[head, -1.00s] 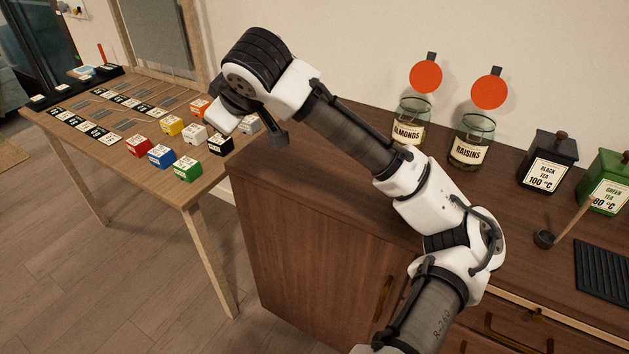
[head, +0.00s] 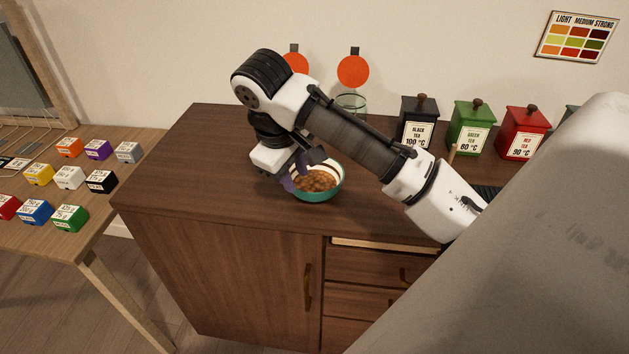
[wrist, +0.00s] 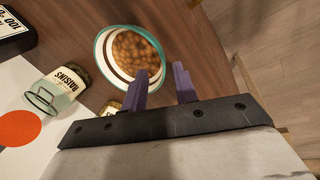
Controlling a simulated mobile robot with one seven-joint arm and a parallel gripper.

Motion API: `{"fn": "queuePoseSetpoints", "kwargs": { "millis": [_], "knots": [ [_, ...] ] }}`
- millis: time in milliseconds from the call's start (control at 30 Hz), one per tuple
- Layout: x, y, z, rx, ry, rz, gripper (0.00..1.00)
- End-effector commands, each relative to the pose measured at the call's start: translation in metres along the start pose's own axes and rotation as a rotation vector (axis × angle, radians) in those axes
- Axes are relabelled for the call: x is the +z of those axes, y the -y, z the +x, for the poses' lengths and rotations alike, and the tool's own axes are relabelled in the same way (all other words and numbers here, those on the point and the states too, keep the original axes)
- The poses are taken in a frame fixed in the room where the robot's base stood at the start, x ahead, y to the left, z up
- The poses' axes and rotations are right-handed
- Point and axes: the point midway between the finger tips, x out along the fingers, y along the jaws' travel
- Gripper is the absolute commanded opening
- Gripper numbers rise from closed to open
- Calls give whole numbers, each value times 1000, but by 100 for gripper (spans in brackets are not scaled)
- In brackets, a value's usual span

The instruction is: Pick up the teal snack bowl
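The teal snack bowl (head: 320,196) stands upright on the brown cabinet top, with white and dark bands inside and filled with small brown pieces. It also shows in the wrist view (wrist: 101,62). My gripper (wrist: 162,75) has two purple fingers set apart, with a gap between them. In the wrist view, one finger overlaps the bowl's near rim and the other is just outside it. In the head view, my gripper (head: 290,178) is at the bowl's left rim, and my arm hides part of it. I cannot tell whether the fingers touch the rim.
A raisins jar (wrist: 57,90) stands near the bowl. Black (head: 416,125), green (head: 470,130) and red (head: 523,135) tea canisters line the back right. The cabinet top (head: 200,170) is clear left of the bowl. A lower table with colored boxes (head: 70,217) is at left.

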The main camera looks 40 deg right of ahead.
Motion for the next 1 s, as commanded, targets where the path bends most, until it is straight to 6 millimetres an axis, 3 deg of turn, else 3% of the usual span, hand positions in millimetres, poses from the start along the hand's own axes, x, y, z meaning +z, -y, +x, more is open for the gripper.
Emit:
{"fn": "queuePoseSetpoints", "kwargs": {
  "millis": [233,500,767,1000],
  "knots": [
    [-1,0,18,0,2,1,29],
    [-3,0,55,0,1,1,29],
    [-4,0,60,1,-1,0,29],
    [-4,0,60,0,-1,0,1]
  ]
}}
